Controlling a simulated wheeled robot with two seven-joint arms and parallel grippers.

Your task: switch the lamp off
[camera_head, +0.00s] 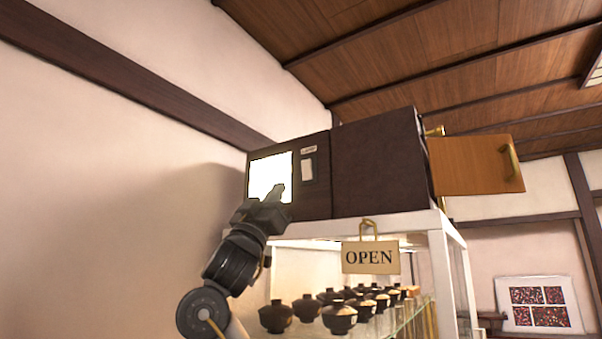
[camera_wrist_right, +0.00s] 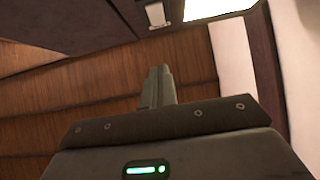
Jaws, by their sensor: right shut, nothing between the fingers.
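The lamp is a bright white square panel (camera_head: 266,177) on the front of a dark cabinet, and it is lit. A pale rocker-like switch (camera_head: 308,169) with a small label above it is just right of the panel. In the right wrist view the switch (camera_wrist_right: 156,14) and the lit panel (camera_wrist_right: 215,6) show at the top edge. My right gripper (camera_head: 278,191) is shut and empty. Its tips overlap the panel's lower right part in the head view, below and left of the switch. In the wrist view its tips (camera_wrist_right: 158,74) appear apart from the switch. My left gripper is out of view.
The dark cabinet (camera_head: 375,165) stands on a white-framed glass display case (camera_head: 440,225) holding several dark lidded bowls (camera_head: 340,317). An OPEN sign (camera_head: 370,257) hangs at its front. A wooden door (camera_head: 475,163) stands open at right. A plain wall (camera_head: 110,210) is at left.

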